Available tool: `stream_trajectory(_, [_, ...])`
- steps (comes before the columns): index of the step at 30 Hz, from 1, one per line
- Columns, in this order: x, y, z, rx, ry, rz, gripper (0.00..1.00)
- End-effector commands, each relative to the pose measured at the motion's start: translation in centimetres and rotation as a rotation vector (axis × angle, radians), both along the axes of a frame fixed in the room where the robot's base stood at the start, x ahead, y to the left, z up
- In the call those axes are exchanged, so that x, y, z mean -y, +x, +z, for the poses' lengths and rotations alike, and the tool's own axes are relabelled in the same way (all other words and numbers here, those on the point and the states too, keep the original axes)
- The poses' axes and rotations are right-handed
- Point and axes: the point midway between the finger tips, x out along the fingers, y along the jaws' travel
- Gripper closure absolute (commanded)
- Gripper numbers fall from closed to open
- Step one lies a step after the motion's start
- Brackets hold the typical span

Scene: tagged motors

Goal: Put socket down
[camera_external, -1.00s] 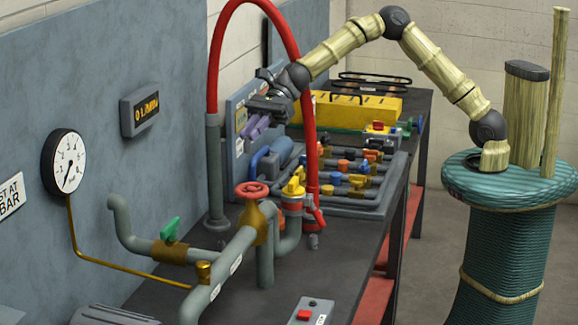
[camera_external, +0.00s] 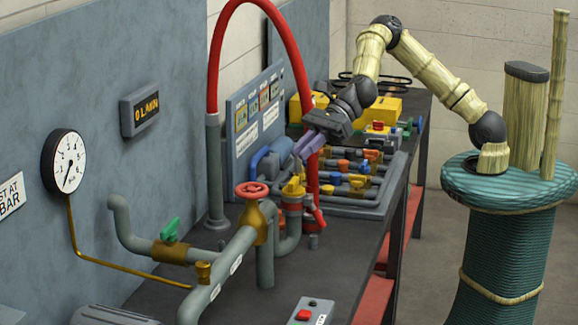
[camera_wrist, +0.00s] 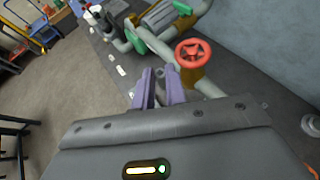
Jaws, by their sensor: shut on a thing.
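My gripper (camera_external: 306,146), with purple fingers, is in the air above the bench, in front of the blue-grey panel and close to the red hose. In the wrist view my gripper (camera_wrist: 160,76) shows its two fingers a small gap apart, closed on the socket. The socket is too small and dark between the fingers for me to make out its shape. Below and beyond the fingers in the wrist view lies the dark bench top (camera_wrist: 118,88).
A red hose (camera_external: 214,62) arches beside my gripper. A red handwheel valve (camera_external: 251,190) and grey pipes stand nearer on the bench, and a tray of pipes and valves (camera_external: 362,205) lies behind. A yellow box (camera_external: 385,108) is at the back.

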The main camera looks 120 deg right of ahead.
Motion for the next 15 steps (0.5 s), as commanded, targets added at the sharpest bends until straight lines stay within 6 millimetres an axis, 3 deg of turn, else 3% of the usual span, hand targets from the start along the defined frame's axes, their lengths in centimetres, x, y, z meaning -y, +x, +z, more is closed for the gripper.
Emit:
stream_trajectory(6, [-1.9,-2.7,1.6,-0.007,-0.005,-0.044,1.0])
stream_trajectory(13, [-2.9,-4.7,3.1,-0.014,-0.009,-0.08,1.0])
stream_trajectory(15, [-2.8,-4.7,1.9,-0.02,-0.009,-0.08,1.0])
